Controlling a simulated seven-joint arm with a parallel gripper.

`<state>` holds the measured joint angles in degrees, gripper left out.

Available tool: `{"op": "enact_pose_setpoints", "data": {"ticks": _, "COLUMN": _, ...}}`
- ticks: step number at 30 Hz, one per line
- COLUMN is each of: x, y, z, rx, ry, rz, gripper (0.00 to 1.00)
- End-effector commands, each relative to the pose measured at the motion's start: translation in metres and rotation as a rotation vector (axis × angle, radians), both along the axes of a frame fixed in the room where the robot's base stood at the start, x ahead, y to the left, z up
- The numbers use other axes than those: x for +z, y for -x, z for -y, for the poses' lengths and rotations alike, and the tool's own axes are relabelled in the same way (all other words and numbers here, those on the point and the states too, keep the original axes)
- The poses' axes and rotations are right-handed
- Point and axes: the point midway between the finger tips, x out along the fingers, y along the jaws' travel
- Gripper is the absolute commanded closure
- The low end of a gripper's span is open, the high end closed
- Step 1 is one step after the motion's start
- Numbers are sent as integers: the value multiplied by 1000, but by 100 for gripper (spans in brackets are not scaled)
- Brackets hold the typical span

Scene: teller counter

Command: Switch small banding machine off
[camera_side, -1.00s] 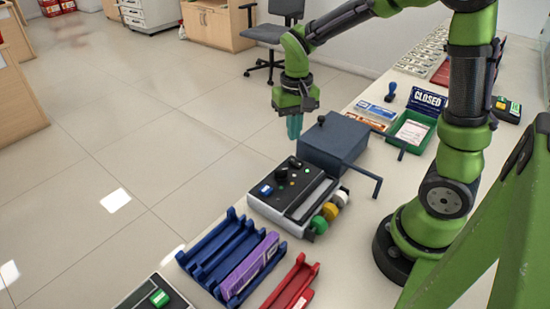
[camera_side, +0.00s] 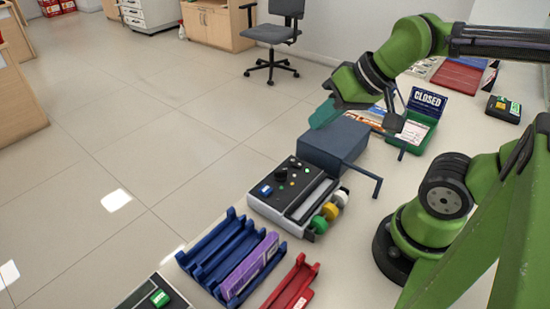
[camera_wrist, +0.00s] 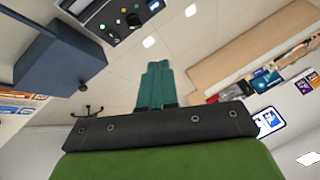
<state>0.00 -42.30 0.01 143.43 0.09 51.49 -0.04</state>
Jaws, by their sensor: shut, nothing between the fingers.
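The small banding machine (camera_side: 288,196) stands on the counter in the side view. It is a grey-and-black box with a dark control panel, a blue rocker switch (camera_side: 265,190), a black knob and small coloured buttons. Part of its panel shows at the top of the wrist view (camera_wrist: 125,15). My gripper (camera_side: 324,113) has teal fingers, shut and empty. It is above and behind the machine, over the far edge of the dark blue-grey box, tilted and apart from the machine.
The dark blue-grey box (camera_side: 333,146) with a side handle stands just behind the machine. Green, yellow and white rolls sit at the machine's right. A blue rack (camera_side: 212,254) and red rack (camera_side: 296,284) lie in front. A green tray (camera_side: 418,134) and CLOSED sign (camera_side: 427,101) stand farther back.

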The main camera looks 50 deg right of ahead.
Motion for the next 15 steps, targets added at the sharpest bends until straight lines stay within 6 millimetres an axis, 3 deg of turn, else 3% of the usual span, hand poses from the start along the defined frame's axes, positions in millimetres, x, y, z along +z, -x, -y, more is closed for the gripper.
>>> {"op": "enact_pose_setpoints", "data": {"ticks": 10, "x": 4, "y": 0, "z": 1, "rx": -2, "ry": 0, "rz": 13, "gripper": 100}}
{"op": "enact_pose_setpoints", "data": {"ticks": 15, "x": -6, "y": -7, "z": 5, "rx": -18, "ry": 4, "rz": -39, "gripper": 100}}
